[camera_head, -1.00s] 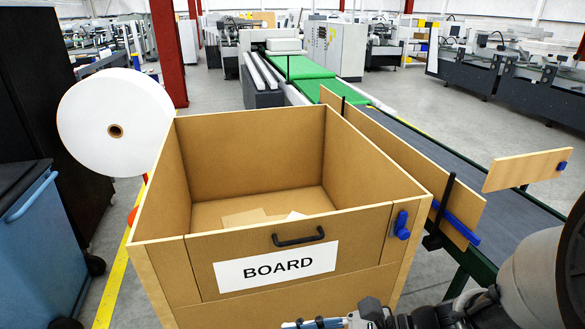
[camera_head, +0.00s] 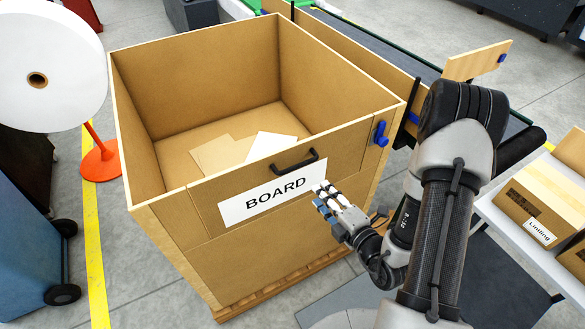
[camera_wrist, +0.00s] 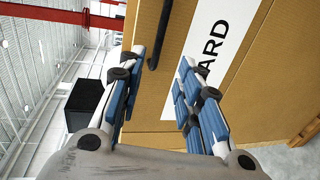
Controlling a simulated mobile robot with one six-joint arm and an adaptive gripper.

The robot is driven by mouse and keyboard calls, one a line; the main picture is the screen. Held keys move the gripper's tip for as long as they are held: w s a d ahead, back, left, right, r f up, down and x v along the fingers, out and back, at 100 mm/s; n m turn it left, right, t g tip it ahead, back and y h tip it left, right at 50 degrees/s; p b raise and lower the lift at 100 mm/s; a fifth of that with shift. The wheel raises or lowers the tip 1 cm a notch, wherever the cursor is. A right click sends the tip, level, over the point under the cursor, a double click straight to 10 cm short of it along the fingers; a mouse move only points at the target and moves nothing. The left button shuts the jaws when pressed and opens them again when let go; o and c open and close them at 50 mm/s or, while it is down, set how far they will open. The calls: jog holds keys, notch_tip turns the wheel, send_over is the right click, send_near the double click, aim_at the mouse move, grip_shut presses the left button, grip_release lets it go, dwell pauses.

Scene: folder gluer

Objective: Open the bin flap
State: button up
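The large brown bin (camera_head: 140,110) stands open at the top. Its flap (camera_head: 209,213) is the upper front panel, closed and flush with the front wall. The flap bears a white BOARD label (camera_head: 262,200) and a black bar handle (camera_head: 294,163). A blue latch (camera_head: 381,134) sits at the flap's right end, upright. My gripper (camera_head: 322,191) is in front of the label's right end, below and right of the handle. In the wrist view, my gripper (camera_wrist: 161,58) has its fingers apart and empty, with the handle (camera_wrist: 159,38) ahead between them.
Loose board pieces (camera_head: 216,152) lie in the bin. A conveyor (camera_head: 420,65) runs behind it. A white table with cartons (camera_head: 545,195) stands at the right. A white roll (camera_head: 60,60), an orange stand (camera_head: 101,160) and a blue cart (camera_head: 25,220) are at the left.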

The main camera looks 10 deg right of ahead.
jog(key=b, duration=0.5)
send_near(296, 168)
jog(key=b+x, duration=0.7)
jog(key=x, duration=0.4)
jog(key=shift+f, duration=0.1)
jog(key=shift+s, duration=0.1)
grip_shut()
